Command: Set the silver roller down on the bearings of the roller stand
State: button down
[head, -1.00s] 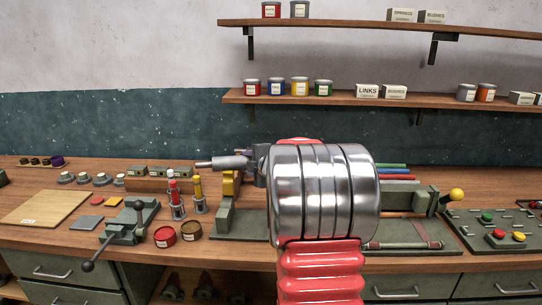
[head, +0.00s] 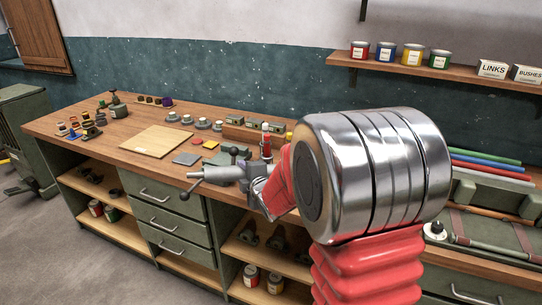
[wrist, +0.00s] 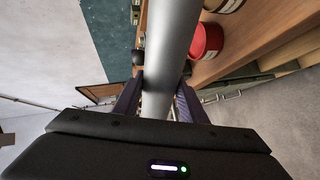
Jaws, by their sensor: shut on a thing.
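In the wrist view the roller (wrist: 170,45) runs up from between the two dark fingers. My gripper (wrist: 160,82) is shut on it and holds it in the air. I cannot make out the stand's bearings in the head view.
A red tin (wrist: 207,40) is close to the roller in the wrist view. A shelf with tins (head: 413,54) hangs at upper right.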

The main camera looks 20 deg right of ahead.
jog(key=s+a+f, duration=0.5)
jog(key=a, duration=0.4)
jog(key=shift+s+a, duration=0.15)
jog(key=shift+a, duration=0.25)
jog(key=shift+s, duration=0.1)
